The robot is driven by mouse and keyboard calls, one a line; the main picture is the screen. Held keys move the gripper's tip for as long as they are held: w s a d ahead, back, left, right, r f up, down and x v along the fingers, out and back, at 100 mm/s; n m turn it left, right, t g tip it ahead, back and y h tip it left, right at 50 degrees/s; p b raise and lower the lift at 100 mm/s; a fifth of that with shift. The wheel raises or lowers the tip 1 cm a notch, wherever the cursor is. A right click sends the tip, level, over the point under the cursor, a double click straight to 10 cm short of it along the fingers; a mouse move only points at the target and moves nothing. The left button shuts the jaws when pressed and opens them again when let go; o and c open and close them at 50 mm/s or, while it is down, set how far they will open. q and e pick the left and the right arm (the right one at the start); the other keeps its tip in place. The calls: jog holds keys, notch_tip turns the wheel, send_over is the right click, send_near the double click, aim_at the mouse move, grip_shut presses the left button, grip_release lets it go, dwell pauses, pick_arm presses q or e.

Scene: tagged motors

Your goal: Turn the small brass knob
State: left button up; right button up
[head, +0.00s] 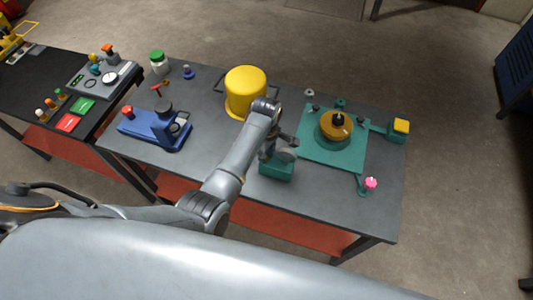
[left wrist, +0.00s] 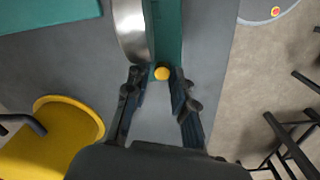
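The small brass knob (left wrist: 162,73) shows as a round yellow end on a narrow teal block (left wrist: 168,28) in the left wrist view. A silver disc (left wrist: 130,28) is on the block's left side there. In the head view the teal block (head: 276,171) stands near the table's front edge, and the knob is hidden there. My left gripper (left wrist: 157,76) is open, its two fingers on either side of the knob with visible gaps. It also shows in the head view (head: 272,149), close above the block. My right gripper is not in view.
A teal plate (head: 312,152) with a round brass-coloured motor (head: 336,126) lies right of my gripper. A yellow pot (head: 245,86) stands behind my arm. A blue device (head: 154,128) is at the left. A pink knob (head: 371,183) stands at the right. Grey tabletop (head: 330,205) in front is clear.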

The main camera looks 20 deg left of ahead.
pick_arm(q)
jog(key=shift+r, duration=0.15)
notch_tip(320, 180, up, 7)
jog(key=shift+r, duration=0.1)
dwell(0.5)
jog(key=shift+o, duration=0.4)
